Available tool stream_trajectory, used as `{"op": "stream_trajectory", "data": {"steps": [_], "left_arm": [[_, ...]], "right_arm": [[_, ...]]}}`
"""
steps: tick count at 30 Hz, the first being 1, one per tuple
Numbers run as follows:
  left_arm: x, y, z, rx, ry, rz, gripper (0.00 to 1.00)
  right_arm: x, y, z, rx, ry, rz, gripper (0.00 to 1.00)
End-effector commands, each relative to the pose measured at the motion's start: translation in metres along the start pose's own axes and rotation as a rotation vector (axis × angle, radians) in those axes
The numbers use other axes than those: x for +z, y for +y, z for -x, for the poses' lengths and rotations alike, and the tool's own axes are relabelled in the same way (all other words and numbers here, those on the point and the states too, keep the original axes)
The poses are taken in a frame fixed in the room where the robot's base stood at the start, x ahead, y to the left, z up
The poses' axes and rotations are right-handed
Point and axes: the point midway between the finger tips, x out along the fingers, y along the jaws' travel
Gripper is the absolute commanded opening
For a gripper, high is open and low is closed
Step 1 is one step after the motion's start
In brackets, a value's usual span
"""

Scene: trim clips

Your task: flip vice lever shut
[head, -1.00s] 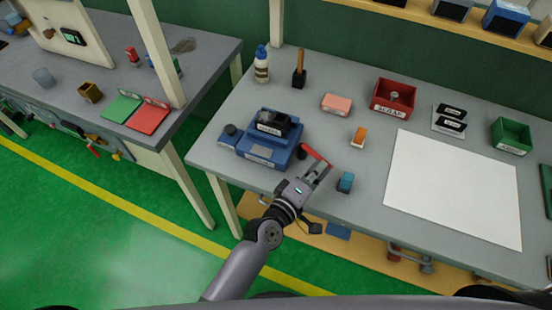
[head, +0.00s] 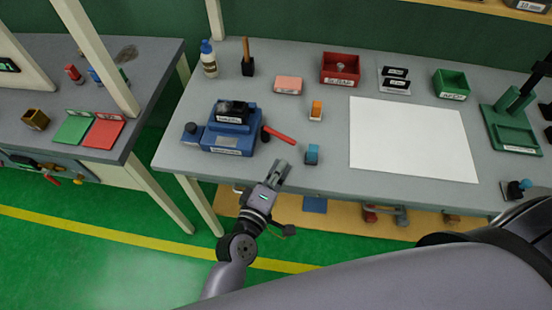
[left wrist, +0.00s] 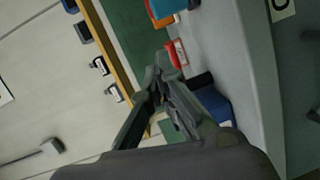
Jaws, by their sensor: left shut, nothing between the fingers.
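The blue vice (head: 229,139) stands near the left end of the workbench, with a black labelled piece (head: 234,112) in its top. Its red lever (head: 280,136) sticks out to the right from a dark pivot on the vice's right side. My left gripper (head: 282,168) is shut and empty at the bench's front edge, below and apart from the lever in the head view. My right gripper is not in view.
A small blue block (head: 312,154) stands right of my left gripper. An orange-and-white block (head: 316,111), pink block (head: 288,85), red bin (head: 341,70) and white sheet (head: 412,140) are farther over. A glue bottle (head: 208,60) stands behind the vice.

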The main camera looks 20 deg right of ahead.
Motion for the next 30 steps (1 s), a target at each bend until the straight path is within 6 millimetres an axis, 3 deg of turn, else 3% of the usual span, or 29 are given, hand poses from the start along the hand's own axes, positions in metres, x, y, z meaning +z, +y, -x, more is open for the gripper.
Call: {"op": "stream_trajectory", "data": {"steps": [6, 12, 19, 30], "left_arm": [[0.023, 0.002, 0.032, -0.002, -0.001, 0.002, 0.00], [0.034, 0.005, 0.046, -0.001, 0.000, 0.000, 0.00], [0.035, 0.007, 0.049, 0.000, 0.000, -0.001, 0.00], [0.035, 0.007, 0.048, -0.001, 0.000, -0.001, 0.00]], "right_arm": [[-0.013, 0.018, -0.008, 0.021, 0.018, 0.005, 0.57], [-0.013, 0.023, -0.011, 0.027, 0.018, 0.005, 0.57], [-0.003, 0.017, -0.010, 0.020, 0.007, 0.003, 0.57], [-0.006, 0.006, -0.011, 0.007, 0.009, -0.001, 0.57]]}}
